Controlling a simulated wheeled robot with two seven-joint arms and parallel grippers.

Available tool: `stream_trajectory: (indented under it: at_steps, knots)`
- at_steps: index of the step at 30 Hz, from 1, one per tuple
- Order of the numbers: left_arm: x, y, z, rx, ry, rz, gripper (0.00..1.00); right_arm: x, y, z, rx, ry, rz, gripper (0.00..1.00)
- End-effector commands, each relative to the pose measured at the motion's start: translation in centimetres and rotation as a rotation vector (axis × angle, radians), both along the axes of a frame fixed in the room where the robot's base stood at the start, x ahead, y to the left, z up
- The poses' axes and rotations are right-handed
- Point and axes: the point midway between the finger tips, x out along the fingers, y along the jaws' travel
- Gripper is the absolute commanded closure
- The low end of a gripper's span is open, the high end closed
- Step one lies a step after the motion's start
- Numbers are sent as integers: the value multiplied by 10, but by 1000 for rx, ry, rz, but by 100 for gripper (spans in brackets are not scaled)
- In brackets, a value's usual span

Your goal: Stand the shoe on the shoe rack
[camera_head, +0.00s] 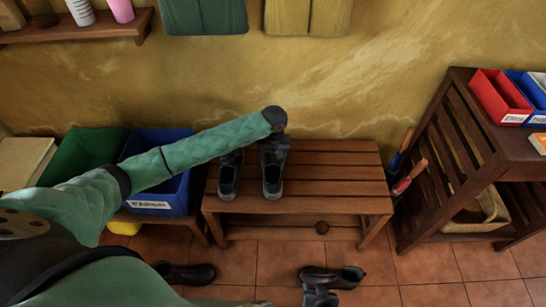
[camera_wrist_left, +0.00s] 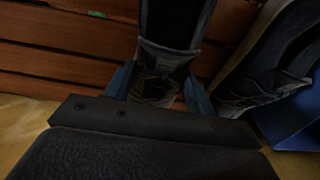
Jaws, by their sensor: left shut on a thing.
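My left gripper (camera_head: 273,146) is shut on a dark shoe (camera_head: 272,178), and my forearm partly hides the shoe's far end. The shoe is upright over the slatted top of the wooden shoe rack (camera_head: 335,175), toe toward the wall; whether it bears fully on the slats is hard to tell. In the left wrist view, the fingers (camera_wrist_left: 157,90) are on either side of the laced shoe (camera_wrist_left: 165,58). A matching shoe (camera_head: 229,178) stands just left on the rack and also shows in the wrist view (camera_wrist_left: 262,65). My right gripper (camera_head: 320,298) is partly visible at the bottom edge; its jaws are unclear.
Black shoes lie on the tiled floor, one at left (camera_head: 185,273) and one by my right gripper (camera_head: 345,276). A blue bin (camera_head: 160,195) and green bin (camera_head: 85,155) stand left of the rack. A wooden shelf unit (camera_head: 470,160) stands right.

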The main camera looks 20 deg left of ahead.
Motion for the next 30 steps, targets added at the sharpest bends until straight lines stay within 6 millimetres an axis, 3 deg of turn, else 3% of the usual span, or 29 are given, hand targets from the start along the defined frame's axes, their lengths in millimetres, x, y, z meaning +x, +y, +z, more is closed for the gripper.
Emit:
stream_trajectory:
  at_steps: [30]
  knots:
    - [0,0,-8,0,1,0,88,0,1,2,2,-2,-1,64]
